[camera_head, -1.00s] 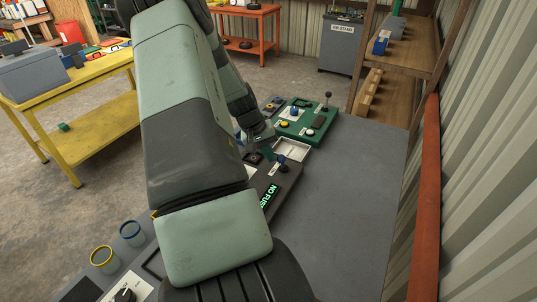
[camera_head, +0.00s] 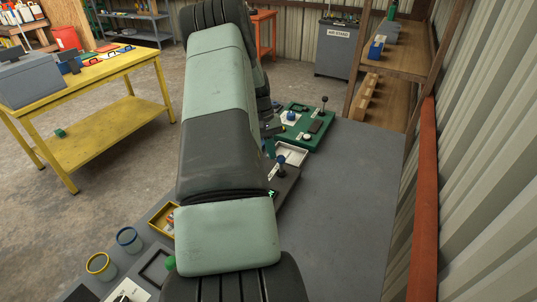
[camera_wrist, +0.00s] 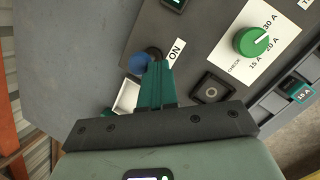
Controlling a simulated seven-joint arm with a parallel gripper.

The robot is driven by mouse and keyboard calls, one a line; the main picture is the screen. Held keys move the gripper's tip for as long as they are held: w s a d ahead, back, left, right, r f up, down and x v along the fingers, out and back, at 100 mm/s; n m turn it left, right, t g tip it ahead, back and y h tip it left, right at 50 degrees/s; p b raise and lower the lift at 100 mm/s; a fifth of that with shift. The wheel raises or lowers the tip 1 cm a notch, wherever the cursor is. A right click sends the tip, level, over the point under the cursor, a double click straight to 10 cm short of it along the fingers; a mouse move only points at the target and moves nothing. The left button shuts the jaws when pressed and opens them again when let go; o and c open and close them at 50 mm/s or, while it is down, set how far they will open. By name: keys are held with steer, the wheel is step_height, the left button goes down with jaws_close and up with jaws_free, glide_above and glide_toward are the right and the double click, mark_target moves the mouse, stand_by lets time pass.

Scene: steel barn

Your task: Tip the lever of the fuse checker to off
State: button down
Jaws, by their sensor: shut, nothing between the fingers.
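The fuse checker (camera_head: 289,184) is a dark grey box on the bench, largely hidden behind my arm in the head view. Its lever has a blue knob (camera_head: 281,160), which also shows in the wrist view (camera_wrist: 139,63). A white ON label (camera_wrist: 176,49) sits beside the lever. My gripper (camera_wrist: 157,68) is shut and empty, its teal fingertips right beside the knob and partly over the lever. I cannot tell whether they touch. The checker's green dial (camera_wrist: 252,41), marked in amps, and a dark square socket (camera_wrist: 211,88) lie to the right in the wrist view.
A white tray (camera_head: 304,152) lies just beyond the checker, and a green panel (camera_head: 318,139) with its own black-ball lever stands behind it. Two cups, one yellow-rimmed (camera_head: 100,266), one blue (camera_head: 129,240), stand at front left. The bench's right side (camera_head: 345,215) is clear.

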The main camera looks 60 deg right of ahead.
steer(key=shift+s+d+f, duration=0.1)
steer(key=shift+d+f, duration=0.1)
steer(key=shift+d, duration=1.85)
steer(key=shift+s+a+f, duration=0.1)
steer(key=shift+a+f, duration=0.3)
steer(key=shift+a, duration=0.35)
steer(key=shift+w+a+r, duration=0.15)
steer(key=shift+w+a, duration=0.05)
steer(key=shift+w, duration=0.1)
steer(key=w+d+r, duration=0.3)
steer(key=w+r, duration=0.2)
steer(key=r, duration=0.4)
steer(key=shift+w+r, duration=0.35)
steer(key=shift+a, duration=0.1)
